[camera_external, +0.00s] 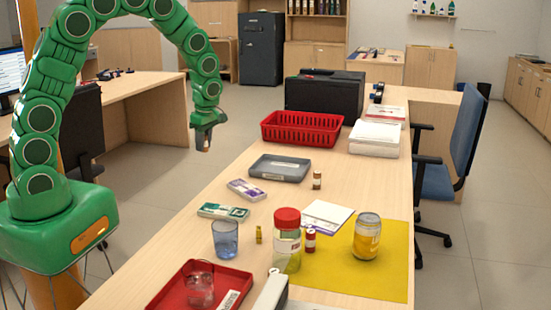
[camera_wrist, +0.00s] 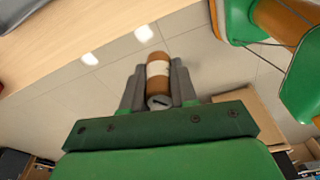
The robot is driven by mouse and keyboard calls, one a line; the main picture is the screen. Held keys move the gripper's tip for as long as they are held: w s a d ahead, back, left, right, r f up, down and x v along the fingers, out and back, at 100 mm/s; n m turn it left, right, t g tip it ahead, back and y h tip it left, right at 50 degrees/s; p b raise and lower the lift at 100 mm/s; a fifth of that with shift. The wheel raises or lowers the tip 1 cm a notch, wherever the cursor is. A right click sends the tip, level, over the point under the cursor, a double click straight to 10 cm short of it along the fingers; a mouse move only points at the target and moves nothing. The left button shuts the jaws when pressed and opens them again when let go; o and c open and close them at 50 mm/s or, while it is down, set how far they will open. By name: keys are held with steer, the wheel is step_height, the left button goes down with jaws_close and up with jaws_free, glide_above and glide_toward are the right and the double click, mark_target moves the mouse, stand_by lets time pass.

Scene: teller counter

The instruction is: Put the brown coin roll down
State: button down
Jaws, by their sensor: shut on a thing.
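The brown coin roll (camera_wrist: 158,69), with a pale band round its middle, is between the two grey fingers of my gripper (camera_wrist: 158,85) in the wrist view. My gripper is shut on it. In the outside view my gripper (camera_external: 205,143) hangs at the end of the green arm, pointing down, and appears to be beyond the counter's left edge with floor behind it. The roll is barely visible there. The wooden counter (camera_external: 215,252) also shows at the upper left of the wrist view (camera_wrist: 85,35). Floor tiles lie behind the roll in that view.
The counter holds a grey tray (camera_external: 279,168), red basket (camera_external: 302,128), banknote bundles (camera_external: 223,211), blue glass (camera_external: 225,239), red-lidded jar (camera_external: 287,250), another jar (camera_external: 367,238), red tray (camera_external: 170,295) and small brown-and-white roll (camera_external: 317,180). Bare wood shows between the grey tray and notepad (camera_external: 327,215).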

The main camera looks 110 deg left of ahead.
steer(key=shift+w+r, duration=0.1)
steer(key=shift+w, duration=0.05)
steer(key=w+a+m, duration=0.6)
steer(key=w+a, duration=0.4)
steer(key=w, duration=0.4)
glide_above(285, 169)
steer(key=shift+t+y, duration=0.3)
steer(key=shift+y, duration=0.1)
steer(key=shift+d+f, duration=0.15)
steer(key=shift+f, duration=4.2)
steer(key=shift+f, duration=0.1)
steer(key=shift+f, duration=0.15)
steer(key=shift+w+f, duration=0.1)
steer(key=shift+f, duration=1.45)
steer(key=shift+f, duration=0.15)
steer(key=c, duration=0.9)
jaws_free()
